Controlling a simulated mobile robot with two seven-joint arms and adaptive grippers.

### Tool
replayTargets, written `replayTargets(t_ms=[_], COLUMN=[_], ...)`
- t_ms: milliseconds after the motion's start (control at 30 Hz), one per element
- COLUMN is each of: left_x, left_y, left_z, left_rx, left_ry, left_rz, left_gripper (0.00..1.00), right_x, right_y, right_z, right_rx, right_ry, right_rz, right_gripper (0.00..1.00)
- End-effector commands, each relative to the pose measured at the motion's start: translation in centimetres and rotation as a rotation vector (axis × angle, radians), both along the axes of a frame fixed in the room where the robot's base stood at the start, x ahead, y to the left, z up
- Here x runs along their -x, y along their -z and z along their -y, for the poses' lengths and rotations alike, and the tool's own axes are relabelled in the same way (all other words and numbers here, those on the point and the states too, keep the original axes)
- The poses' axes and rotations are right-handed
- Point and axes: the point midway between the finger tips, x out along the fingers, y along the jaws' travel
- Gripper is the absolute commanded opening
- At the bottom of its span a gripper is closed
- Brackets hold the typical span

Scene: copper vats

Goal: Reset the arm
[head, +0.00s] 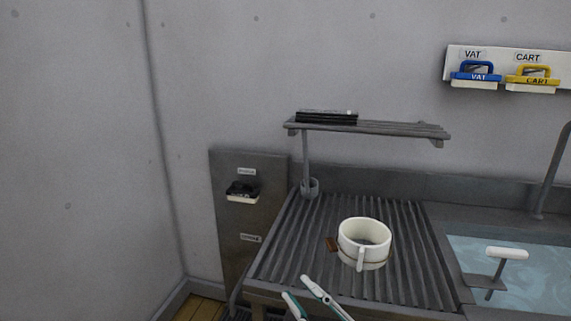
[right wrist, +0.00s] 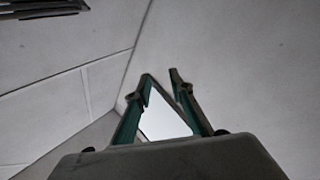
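My right gripper (head: 297,287) comes in at the bottom of the head view, in front of the ribbed draining board. Its two pale-and-green fingers stand a little apart with nothing between them. In the right wrist view the same gripper (right wrist: 161,76) shows a narrow gap between its fingertips, with only bare grey wall and ceiling surfaces beyond. It touches nothing that I can see. My left gripper is in neither view.
A white handled vessel (head: 364,240) stands on the draining board (head: 290,245), beside a small brown tag. A shelf (head: 385,128) holds a dark flat item. The water-filled sink (head: 535,265) is at right.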

Motion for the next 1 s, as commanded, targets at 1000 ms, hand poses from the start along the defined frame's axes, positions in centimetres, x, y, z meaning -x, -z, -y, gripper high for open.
replayTargets(t_ms=[1000], left_x=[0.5], left_y=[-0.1], left_z=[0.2], left_rx=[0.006], left_ry=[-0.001], left_rz=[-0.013], left_gripper=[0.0], right_x=[15.6], right_y=[37.2], right_z=[16.9], right_rx=[-0.006], right_ry=[0.532], right_rz=[-1.215], right_gripper=[0.22])
